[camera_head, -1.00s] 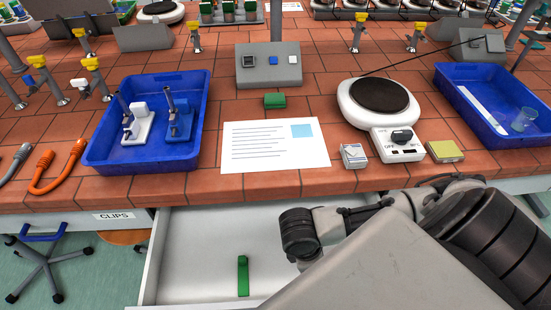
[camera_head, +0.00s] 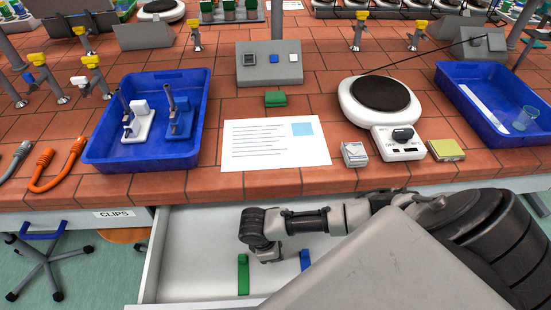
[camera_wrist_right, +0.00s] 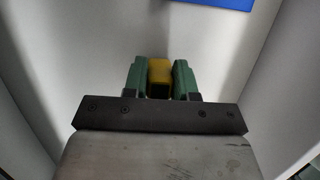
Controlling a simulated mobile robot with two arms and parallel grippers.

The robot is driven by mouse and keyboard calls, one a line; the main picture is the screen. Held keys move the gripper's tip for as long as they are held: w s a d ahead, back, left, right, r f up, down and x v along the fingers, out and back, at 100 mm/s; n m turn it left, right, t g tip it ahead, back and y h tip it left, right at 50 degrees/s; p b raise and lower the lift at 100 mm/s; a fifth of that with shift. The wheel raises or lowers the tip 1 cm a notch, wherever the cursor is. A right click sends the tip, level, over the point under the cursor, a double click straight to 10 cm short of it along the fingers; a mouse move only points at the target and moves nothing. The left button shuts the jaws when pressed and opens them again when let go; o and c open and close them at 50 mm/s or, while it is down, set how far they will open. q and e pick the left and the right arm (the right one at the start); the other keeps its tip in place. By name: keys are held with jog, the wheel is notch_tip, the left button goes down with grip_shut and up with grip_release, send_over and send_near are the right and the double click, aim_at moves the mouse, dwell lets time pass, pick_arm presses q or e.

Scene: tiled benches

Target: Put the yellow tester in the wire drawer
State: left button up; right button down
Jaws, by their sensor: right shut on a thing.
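The yellow tester (camera_wrist_right: 159,74) is held between the green fingers of my right gripper (camera_wrist_right: 159,82) in the right wrist view. In the head view the right gripper (camera_head: 266,256) points down over the open drawer (camera_head: 195,245), and the tester is hidden there. The drawer's pale floor and walls surround the gripper in the wrist view; I cannot tell whether the tester touches the floor. The drawer's own label is not visible. My left gripper is not in view.
A CLIPS label (camera_head: 113,214) is on the closed front to the left. Above, the bench holds a blue tray (camera_head: 100,155), a paper sheet (camera_head: 260,160) and a scale (camera_head: 400,150).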

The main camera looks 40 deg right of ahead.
jog(key=shift+f, duration=0.3)
jog(key=c, duration=0.8)
grip_release()
jog(key=v, duration=1.2)
jog(key=shift+r, duration=0.1)
jog(key=shift+p, duration=0.3)
